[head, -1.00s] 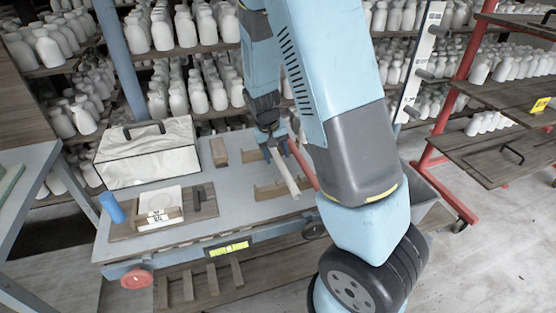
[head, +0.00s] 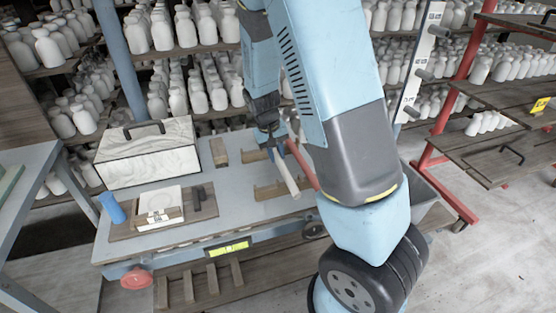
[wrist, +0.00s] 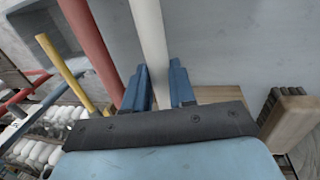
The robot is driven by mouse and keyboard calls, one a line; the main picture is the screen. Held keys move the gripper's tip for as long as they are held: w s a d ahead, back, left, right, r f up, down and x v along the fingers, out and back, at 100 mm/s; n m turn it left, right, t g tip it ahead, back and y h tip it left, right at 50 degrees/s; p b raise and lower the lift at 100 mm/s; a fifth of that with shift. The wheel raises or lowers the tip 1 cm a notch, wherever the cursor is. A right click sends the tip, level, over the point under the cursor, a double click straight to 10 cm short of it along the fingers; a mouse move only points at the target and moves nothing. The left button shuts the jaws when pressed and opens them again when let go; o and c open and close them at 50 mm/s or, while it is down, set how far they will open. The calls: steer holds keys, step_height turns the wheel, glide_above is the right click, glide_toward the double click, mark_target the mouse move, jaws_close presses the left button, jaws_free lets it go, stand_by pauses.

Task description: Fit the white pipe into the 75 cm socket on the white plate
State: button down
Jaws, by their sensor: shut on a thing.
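My gripper (head: 272,146) is shut on the white pipe (head: 286,174) above the back right part of the grey bench. In the wrist view the pipe (wrist: 150,45) runs away from me between the two blue fingers of my gripper (wrist: 161,84). The white plate (head: 424,58) stands tilted at the upper right of the head view, behind my arm and well apart from the pipe. It carries several grey sockets (head: 423,75) and small printed labels, too small to read. My forearm hides part of its surroundings.
A red pipe (wrist: 92,45) and a yellow pipe (wrist: 66,68) lie left of the held pipe in the wrist view. Wooden racks (head: 284,188) stand on the bench (head: 238,205). A white box (head: 147,155) and blue cup (head: 114,210) are further left. A red-framed shelf (head: 450,115) stands right.

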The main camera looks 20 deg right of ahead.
steer(key=shift+r, duration=0.1)
steer(key=shift+r, duration=0.2)
step_height(320, 180, up, 2)
steer(key=shift+r, duration=0.1)
steer(key=s+r, duration=0.1)
steer(key=r, duration=0.1)
steer(key=s+r, duration=0.3)
steer(key=r, duration=0.1)
steer(key=shift+s, duration=0.3)
steer(key=s+r, duration=0.4)
steer(key=s, duration=0.5)
steer(key=shift+s, duration=0.2)
